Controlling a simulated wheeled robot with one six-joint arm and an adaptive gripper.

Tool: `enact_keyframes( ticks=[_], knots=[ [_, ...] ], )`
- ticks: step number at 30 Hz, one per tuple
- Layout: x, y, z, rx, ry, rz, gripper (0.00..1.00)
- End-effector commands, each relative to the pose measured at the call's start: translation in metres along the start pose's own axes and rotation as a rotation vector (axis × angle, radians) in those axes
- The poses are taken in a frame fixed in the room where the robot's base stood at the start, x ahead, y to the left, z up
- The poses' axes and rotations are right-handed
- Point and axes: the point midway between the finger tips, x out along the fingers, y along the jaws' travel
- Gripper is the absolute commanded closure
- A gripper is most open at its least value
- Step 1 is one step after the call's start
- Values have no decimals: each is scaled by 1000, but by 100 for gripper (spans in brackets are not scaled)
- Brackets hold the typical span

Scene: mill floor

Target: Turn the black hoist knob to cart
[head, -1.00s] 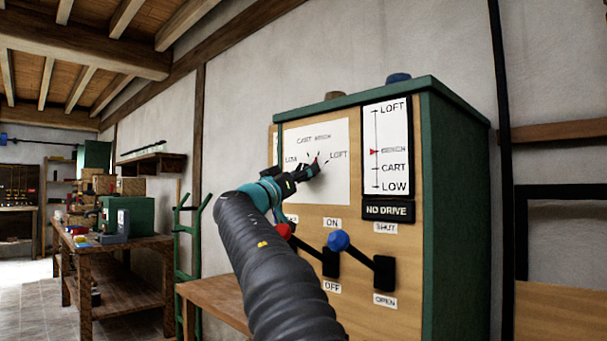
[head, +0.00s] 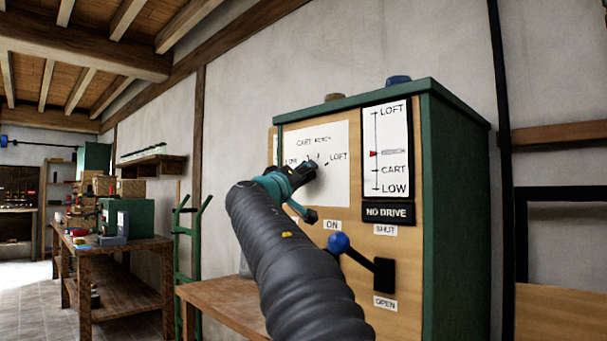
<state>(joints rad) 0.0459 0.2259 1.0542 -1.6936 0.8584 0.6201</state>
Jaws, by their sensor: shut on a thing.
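My gripper (head: 310,172) is at the white dial plate on the cabinet front, shut on the black hoist knob. The fingers cover most of the knob, so I cannot tell which mark it points to. The dial plate (head: 336,180) carries the words LOW, CART, BENCH and LOFT in an arc above the gripper. On the white level scale (head: 396,130) to the right, the red pointer (head: 373,153) stands at the bench line, above CART. Below it is a NO DRIVE sign (head: 388,213).
My arm hides the panel's lower left. A wooden table (head: 220,302) stands left of the cabinet, with a green hand truck (head: 190,260) and a workbench (head: 125,275) farther left.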

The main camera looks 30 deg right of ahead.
Motion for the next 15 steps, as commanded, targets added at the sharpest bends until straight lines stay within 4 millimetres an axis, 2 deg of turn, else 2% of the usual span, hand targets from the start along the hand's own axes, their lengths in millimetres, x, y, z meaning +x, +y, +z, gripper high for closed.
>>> enact_keyframes(
  ticks=[15],
  knots=[
    [0,1,-1,-101,1,-41,89]
  ],
)
